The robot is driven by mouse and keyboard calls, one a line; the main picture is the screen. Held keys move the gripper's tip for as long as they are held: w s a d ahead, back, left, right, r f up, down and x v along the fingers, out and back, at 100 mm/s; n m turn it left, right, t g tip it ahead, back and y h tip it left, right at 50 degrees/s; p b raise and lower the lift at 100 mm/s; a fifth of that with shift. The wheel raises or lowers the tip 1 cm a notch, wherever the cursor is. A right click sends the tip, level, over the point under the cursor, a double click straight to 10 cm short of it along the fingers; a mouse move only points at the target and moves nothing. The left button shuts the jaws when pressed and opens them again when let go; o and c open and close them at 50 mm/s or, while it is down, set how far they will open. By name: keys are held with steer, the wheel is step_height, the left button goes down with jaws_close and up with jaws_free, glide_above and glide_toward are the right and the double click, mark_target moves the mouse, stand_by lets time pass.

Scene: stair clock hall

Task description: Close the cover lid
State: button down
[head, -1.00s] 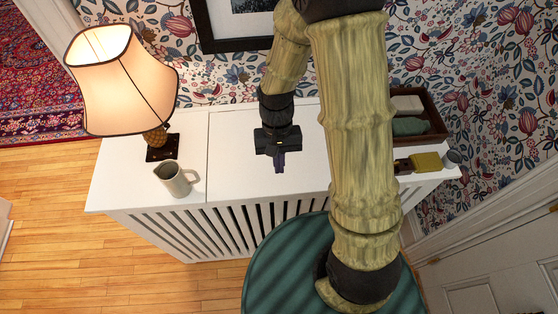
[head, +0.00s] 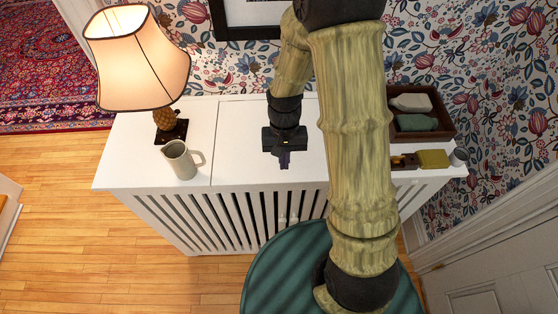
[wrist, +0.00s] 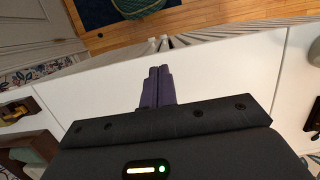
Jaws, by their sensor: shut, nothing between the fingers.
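The cover lid (head: 245,150) is the white middle panel in the top of the slatted radiator cover. It lies flat, level with the white top beside it, and a thin seam shows at its left edge. In the wrist view the lid (wrist: 215,75) fills the middle, with seams on both sides. My gripper (head: 284,165) is over the lid, pointing down, with its purple fingers together and empty. In the wrist view the fingers (wrist: 158,72) reach toward the lid's front edge. I cannot tell whether they touch the lid. My arm hides part of its right side.
A lit lamp (head: 140,60) and a grey jug (head: 181,160) stand left of the lid. A green round table (head: 262,275) stands in front of the slatted cover.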

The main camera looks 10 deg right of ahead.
steer(key=b+x, duration=0.4)
steer(key=x, duration=0.3)
steer(key=shift+w, duration=0.15)
steer(key=shift+f+b, duration=0.3)
steer(key=shift+b, duration=0.05)
steer(key=shift+s+f, duration=0.15)
steer(key=shift+s, duration=0.3)
steer(key=s+p+v, duration=0.1)
steer(key=p+v, duration=0.3)
steer(key=v, duration=0.2)
glide_above(284, 182)
steer(key=s+b+v, duration=0.1)
steer(key=s+v, duration=0.1)
steer(key=v, duration=0.7)
steer(key=shift+r, duration=0.3)
steer(key=shift+w, duration=0.1)
